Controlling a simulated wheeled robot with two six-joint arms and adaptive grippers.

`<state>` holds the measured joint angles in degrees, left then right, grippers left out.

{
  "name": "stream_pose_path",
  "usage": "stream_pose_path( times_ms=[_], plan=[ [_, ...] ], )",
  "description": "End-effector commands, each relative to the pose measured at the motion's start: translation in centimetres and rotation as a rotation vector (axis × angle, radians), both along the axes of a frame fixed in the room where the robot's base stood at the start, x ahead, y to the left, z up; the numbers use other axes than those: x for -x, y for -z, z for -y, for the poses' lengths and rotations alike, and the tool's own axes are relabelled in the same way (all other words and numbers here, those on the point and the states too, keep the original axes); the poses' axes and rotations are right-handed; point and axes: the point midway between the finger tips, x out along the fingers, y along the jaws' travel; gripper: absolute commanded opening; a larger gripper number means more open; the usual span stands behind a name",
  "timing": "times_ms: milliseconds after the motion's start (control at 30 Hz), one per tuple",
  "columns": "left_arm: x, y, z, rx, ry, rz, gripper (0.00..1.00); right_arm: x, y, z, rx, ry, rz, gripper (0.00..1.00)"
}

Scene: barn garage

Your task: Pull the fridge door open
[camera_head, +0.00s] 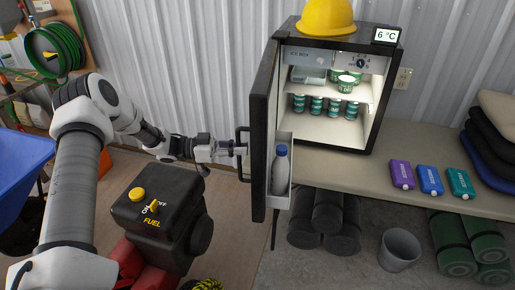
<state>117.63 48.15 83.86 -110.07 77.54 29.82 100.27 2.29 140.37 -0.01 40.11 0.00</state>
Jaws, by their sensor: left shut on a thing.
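The small black fridge (391,52) stands on a bench at the top right. Its door (261,125) is swung open toward me and to the left, seen nearly edge-on. The lit interior shows cans and a tub on shelves. A bottle (281,168) sits in the door's inner bin. The door's dark handle (242,138) is on its left side. My left gripper (238,149) is shut on the handle, with the arm reaching in from the left. My right gripper is not in view.
A black fuel machine (165,218) stands on the floor below my left arm. A blue tub (20,165) is at the far left. Purple, blue and teal packs (430,179) lie on the bench (350,173). Rolled mats and a grey bin (399,250) are under it.

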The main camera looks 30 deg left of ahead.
Motion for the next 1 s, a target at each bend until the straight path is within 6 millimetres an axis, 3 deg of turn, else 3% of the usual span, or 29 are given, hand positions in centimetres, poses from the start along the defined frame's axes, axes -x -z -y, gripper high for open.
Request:
stream_pose_path(
  times_ms=[267,600,1000],
  plan=[
    [1.3,0.4,-5.8,-0.002,-0.003,-0.001,0.00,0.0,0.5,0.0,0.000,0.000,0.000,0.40],
    [1.7,0.8,-12.8,-0.004,-0.002,0.000,0.00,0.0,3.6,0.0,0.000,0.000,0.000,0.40],
    [1.1,0.6,-18.4,-0.005,-0.001,-0.002,0.00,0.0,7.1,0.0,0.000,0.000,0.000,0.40]
  ],
)
